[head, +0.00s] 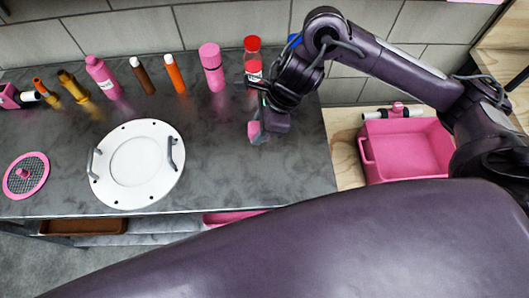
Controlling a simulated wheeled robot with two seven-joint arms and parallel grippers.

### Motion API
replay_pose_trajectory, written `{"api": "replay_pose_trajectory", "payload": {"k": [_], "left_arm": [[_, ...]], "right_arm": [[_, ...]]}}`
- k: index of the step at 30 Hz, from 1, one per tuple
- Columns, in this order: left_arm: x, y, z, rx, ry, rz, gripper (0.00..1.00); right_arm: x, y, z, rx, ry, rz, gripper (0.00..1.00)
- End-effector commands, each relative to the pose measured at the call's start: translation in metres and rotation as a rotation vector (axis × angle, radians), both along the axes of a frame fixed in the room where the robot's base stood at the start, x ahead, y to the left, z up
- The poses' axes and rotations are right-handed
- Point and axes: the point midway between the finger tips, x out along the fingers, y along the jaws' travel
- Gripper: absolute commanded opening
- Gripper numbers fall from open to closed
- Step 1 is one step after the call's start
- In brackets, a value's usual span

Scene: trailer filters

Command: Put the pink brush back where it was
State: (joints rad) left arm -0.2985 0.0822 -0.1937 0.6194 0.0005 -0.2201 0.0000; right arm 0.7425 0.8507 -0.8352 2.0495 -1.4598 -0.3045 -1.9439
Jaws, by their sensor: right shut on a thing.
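My right gripper (266,124) is over the dark counter, to the right of the white plate, pointing down. It is shut on a small pink thing, which I take to be the pink brush (254,129). Only a small pink part shows at the fingertips, with a pale grey part beneath it; the rest is hidden by the gripper. I cannot tell whether its lower end touches the counter. My left gripper is not in view.
A red-capped bottle (252,60) stands close behind my right gripper. Several bottles and tubes line the back wall. A white round plate with two handles (137,190) and a pink-rimmed mesh disc (40,165) lie left. A pink tub (364,165) sits right of the counter.

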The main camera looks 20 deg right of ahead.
Motion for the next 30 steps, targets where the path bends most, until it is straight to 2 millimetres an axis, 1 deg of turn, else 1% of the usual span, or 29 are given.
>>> {"api": "replay_pose_trajectory", "payload": {"k": [1, 3, 9, 12, 19, 24, 27, 30], "left_arm": [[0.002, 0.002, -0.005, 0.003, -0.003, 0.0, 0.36], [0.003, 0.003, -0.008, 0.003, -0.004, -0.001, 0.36], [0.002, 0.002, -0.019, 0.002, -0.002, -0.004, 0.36], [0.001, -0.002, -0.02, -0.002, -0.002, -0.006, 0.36], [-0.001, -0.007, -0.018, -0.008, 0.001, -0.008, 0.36], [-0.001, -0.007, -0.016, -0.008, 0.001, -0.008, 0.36], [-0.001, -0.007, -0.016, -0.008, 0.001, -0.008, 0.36], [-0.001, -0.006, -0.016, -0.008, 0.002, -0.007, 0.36]], "right_arm": [[-0.002, 0.001, -0.017, 0.003, 0.01, -0.003, 0.13], [-0.002, 0.001, -0.033, 0.004, 0.01, -0.003, 0.13], [-0.003, 0.001, -0.081, 0.003, 0.011, -0.004, 0.13], [-0.002, 0.0, -0.099, 0.001, 0.007, -0.004, 0.13], [0.0, 0.0, -0.118, 0.0, 0.003, -0.001, 0.13], [-0.001, 0.0, -0.144, 0.001, 0.006, -0.003, 0.13], [0.0, 0.0, -0.154, 0.0, 0.002, -0.002, 0.13], [0.0, -0.001, -0.157, -0.001, 0.0, 0.0, 0.13]]}}
